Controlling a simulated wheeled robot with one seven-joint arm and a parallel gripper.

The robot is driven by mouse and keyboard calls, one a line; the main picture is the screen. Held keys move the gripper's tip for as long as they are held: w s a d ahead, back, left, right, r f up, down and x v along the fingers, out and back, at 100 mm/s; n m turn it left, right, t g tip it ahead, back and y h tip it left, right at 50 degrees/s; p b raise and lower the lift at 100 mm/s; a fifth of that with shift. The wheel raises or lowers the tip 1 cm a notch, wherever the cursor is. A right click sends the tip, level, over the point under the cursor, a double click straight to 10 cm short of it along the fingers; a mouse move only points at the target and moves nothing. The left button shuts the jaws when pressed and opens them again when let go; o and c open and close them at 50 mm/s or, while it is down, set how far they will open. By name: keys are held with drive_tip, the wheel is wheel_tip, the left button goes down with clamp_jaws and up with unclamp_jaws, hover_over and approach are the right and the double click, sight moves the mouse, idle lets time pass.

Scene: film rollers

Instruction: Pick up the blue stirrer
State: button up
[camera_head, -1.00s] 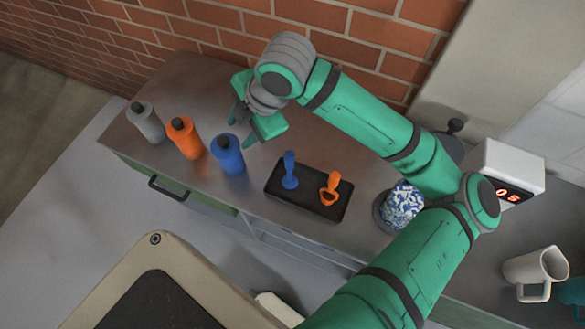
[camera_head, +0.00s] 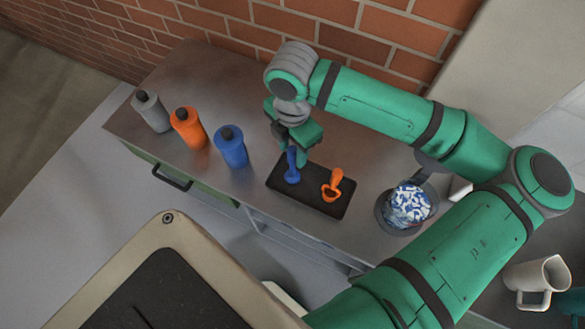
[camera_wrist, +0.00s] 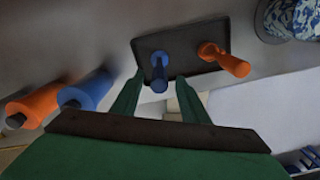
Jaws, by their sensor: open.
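The blue stirrer (camera_head: 292,168) stands upright on the black tray (camera_head: 320,204), at its left end. It also shows in the wrist view (camera_wrist: 160,72), between and beyond the tips of my two fingers. My gripper (camera_head: 296,157) is right by the stirrer's handle in the head view, fingers pointing down. In the wrist view my gripper (camera_wrist: 158,88) is open, with one finger on each side of the stirrer and nothing clasped. In the head view the fingers partly overlap the stirrer, so contact cannot be told.
An orange stirrer (camera_head: 333,184) stands on the tray's right end, close by. Blue (camera_head: 231,148), orange (camera_head: 188,130) and grey (camera_head: 151,112) bottles stand to the left. A blue-and-white patterned object (camera_head: 408,205) sits right of the tray. The brick wall (camera_head: 230,28) is behind.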

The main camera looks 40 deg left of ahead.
sight(292, 165)
drive_tip(key=f, duration=0.5)
drive_tip(key=shift+w, duration=0.3)
clamp_jaws()
